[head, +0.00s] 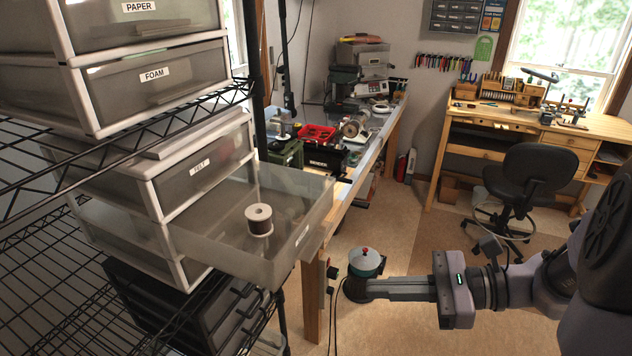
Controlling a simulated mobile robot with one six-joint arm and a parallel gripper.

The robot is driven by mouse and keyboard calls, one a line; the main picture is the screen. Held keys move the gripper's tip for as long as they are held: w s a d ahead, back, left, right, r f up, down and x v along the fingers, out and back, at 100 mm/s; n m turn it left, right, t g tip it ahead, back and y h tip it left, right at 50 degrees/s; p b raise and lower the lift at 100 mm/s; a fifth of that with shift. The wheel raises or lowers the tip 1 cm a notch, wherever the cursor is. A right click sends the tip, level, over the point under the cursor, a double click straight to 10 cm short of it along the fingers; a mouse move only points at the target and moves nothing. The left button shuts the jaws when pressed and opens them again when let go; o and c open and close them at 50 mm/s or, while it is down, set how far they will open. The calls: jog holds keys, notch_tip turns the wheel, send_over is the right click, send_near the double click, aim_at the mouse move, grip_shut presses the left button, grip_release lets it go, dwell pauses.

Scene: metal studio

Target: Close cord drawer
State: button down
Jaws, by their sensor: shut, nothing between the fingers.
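The cord drawer (215,238) is a translucent grey drawer pulled far out of its white-framed unit on the wire rack. Its small front label (303,236) is too oblique to read clearly. A spool of dark brown cord (259,221) with pale flanges stands upright inside it. My gripper (352,289) comes in from the right and points left. It is shut and empty, to the right of the drawer front and lower in the picture, apart from it. The drawer's inner back end is hidden by the unit.
Shut drawers labelled FELT (200,168) and FOAM (155,75) sit above. A teal round container with a red knob (366,262) shows just behind my gripper tip. A wooden bench leg (311,300) stands close left of it. Open floor (420,240) lies beyond.

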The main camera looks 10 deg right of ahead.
aim_at(245, 219)
jog(key=w+d+r+m+t, duration=0.1)
jog(key=d+r+m+t, duration=0.1)
jog(key=d+m+t, duration=0.35)
jog(key=w+a+n+g+b, duration=0.1)
jog(key=w+a, duration=0.7)
jog(key=a, duration=0.2)
jog(key=shift+w+a+f+y, duration=0.15)
jog(key=shift+w+y, duration=0.15)
jog(key=shift+n, duration=0.25)
jog(key=p+x, duration=0.2)
jog(key=x, duration=1.8)
jog(key=shift+w+a+f, duration=0.1)
jog(key=shift+a, duration=0.1)
jog(key=shift+w, duration=0.1)
jog(key=shift+r+p, duration=0.25)
jog(key=shift+p, duration=0.05)
